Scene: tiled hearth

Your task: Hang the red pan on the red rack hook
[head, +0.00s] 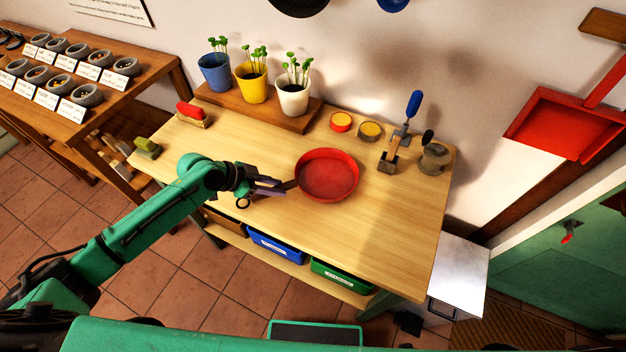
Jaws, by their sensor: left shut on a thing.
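The red pan (328,176) is over the middle of the wooden table, open side up, its handle toward the left. My left gripper (284,187) is shut on the pan's handle, which its fingers partly hide. I cannot tell whether the pan touches the table or is held just above it. The red rack hook is not clearly seen; the lower parts of a black pan and a blue pan show at the top edge of the view. My right gripper is not in view.
On the table (400,240), potted seedlings stand on a wooden board (222,98) at the back. Small tins (341,121), a blue-handled tool (412,106) and a grey pot (434,158) stand at the back right. The table's front right is clear. A red dustpan (560,122) hangs at right.

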